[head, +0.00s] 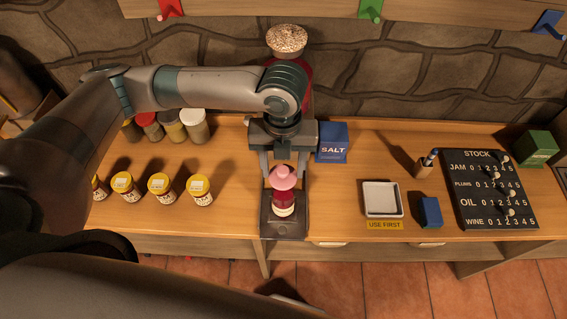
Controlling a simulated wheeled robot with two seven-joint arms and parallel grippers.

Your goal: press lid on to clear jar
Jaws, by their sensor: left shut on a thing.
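A jar (283,204) with dark red contents and a pale band near its base stands upright on a dark square base (285,229) near the counter's front edge. A pink lid (283,181) with a raised knob is at the jar's mouth. I cannot tell whether it is seated or just above the rim. My left gripper (284,178) points down over the jar, its fingers on either side of the lid, shut on it. My right gripper is not in view.
Several yellow-lidded jars (161,187) stand to the left, with more jars behind. A blue SALT box (332,142) stands close right of my gripper. A white tray (381,199), a blue block (430,212) and a black stock board (488,190) lie further right.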

